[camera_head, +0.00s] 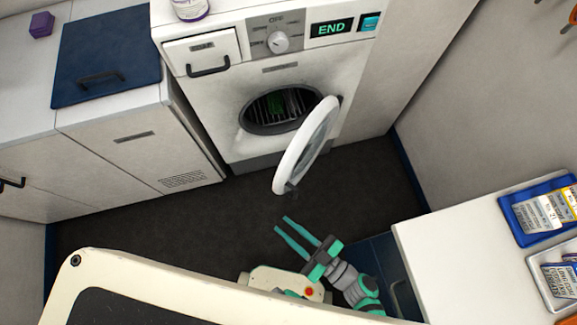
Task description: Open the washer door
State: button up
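The washer (225,100) stands against the back wall, with END on its display (332,28). Its round door (307,147) is swung wide open to the right on its hinge side. The dark drum opening (283,110) is exposed, with something green inside. My gripper (285,223) is below the door, over the dark floor, apart from the door. Its two teal fingers are spread with a gap between them, and nothing shows between them.
A white cabinet (120,150) with a dark blue lid (108,55) stands left of the washer. A white counter (450,245) with a blue tray (512,217) is at the right. Dark floor (190,225) lies clear in front of the washer.

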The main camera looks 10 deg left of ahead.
jog(key=shift+r, duration=0.1)
grip_shut()
jog(key=s+d+r+m+t+h, duration=0.1)
jog(key=d+r+m+t+h, duration=0.2)
jog(key=r+m+t+h, duration=0.4)
notch_tip(320, 180, up, 2)
jog(key=m+h, duration=0.5)
jog(key=h, duration=0.3)
jog(key=shift+s+h, duration=0.25)
jog(key=shift+h, duration=0.15)
